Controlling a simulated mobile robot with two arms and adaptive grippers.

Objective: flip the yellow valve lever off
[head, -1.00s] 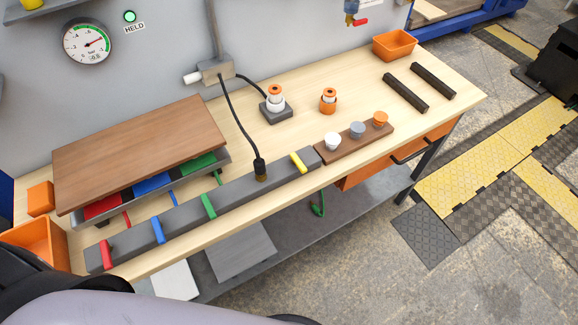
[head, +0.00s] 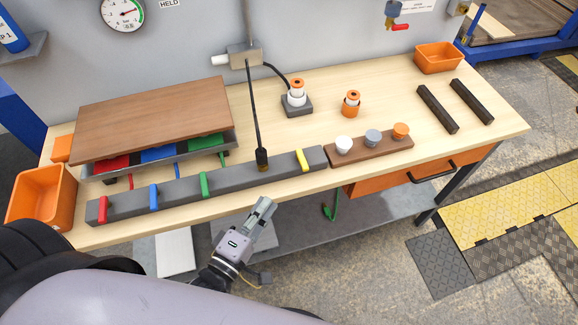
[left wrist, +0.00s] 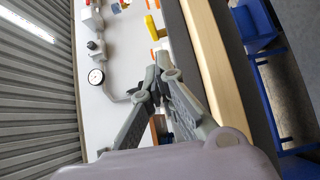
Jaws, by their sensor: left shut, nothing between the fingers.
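The yellow valve lever (head: 302,160) stands up from the right end of the long grey manifold bar (head: 230,181) near the bench's front. A yellow piece that looks like this lever (left wrist: 165,47) shows just beyond the fingertips in the left wrist view. My left gripper (head: 266,204) is shut and empty, in front of the bench edge, below and left of the lever and apart from it. Its closed fingers also show in the left wrist view (left wrist: 158,72). My right gripper is not in view.
Red (head: 103,209), blue (head: 154,197) and green (head: 204,185) levers stand along the bar. A black cable plug (head: 262,158) sits left of the yellow lever. A brown rack (head: 370,150) with several knobs is to its right. Orange bins (head: 40,197) stand at the left and back right.

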